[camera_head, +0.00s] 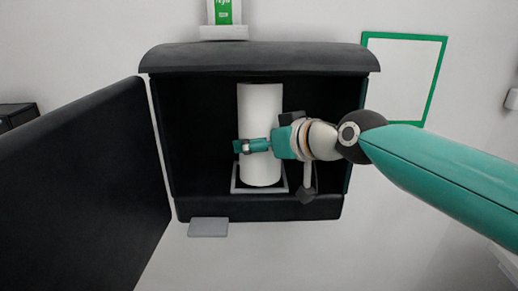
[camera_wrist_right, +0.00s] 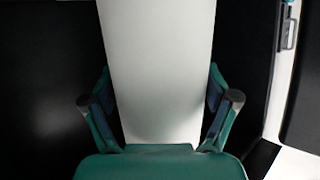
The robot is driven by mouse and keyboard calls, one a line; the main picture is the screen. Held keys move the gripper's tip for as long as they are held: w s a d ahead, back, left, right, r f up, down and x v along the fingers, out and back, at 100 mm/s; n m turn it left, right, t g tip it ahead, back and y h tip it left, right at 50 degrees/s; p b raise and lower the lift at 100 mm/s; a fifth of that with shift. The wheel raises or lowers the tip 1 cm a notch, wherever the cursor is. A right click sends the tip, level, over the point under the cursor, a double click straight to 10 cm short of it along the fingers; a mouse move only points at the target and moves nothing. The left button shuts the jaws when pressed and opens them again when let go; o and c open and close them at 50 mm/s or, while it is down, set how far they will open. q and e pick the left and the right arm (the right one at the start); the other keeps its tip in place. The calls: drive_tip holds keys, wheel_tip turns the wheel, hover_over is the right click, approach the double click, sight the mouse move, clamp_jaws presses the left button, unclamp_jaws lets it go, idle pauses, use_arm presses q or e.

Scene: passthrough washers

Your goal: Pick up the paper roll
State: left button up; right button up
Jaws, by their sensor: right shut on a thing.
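A white paper roll (camera_head: 261,108) stands upright inside an open black cabinet (camera_head: 260,58), within a light square frame (camera_head: 258,190) on the cabinet floor. My right gripper (camera_head: 252,146) comes in from the right and is shut on the roll at about mid-height. In the right wrist view the roll (camera_wrist_right: 157,70) fills the middle, with the two fingers of the right gripper (camera_wrist_right: 160,103) on either side of it. My left gripper is not in view.
The cabinet's black door (camera_head: 85,180) hangs open to the left. A grey tab (camera_head: 208,227) sticks out below the cabinet. A box with a green label (camera_head: 224,12) stands on top. A green-framed white panel (camera_head: 405,78) is on the wall at right.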

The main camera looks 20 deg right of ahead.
drive_tip(key=shift+s+r, duration=0.1)
drive_tip(key=shift+r, duration=0.7)
drive_tip(key=s+d+b, duration=0.2)
drive_tip(key=s+d, duration=0.1)
drive_tip(key=s, duration=0.5)
drive_tip(key=s+d+b, duration=0.3)
drive_tip(key=s+d, duration=0.1)
drive_tip(key=s, duration=0.4)
drive_tip(key=shift+s+f, duration=0.15)
drive_tip(key=shift+s, duration=0.1)
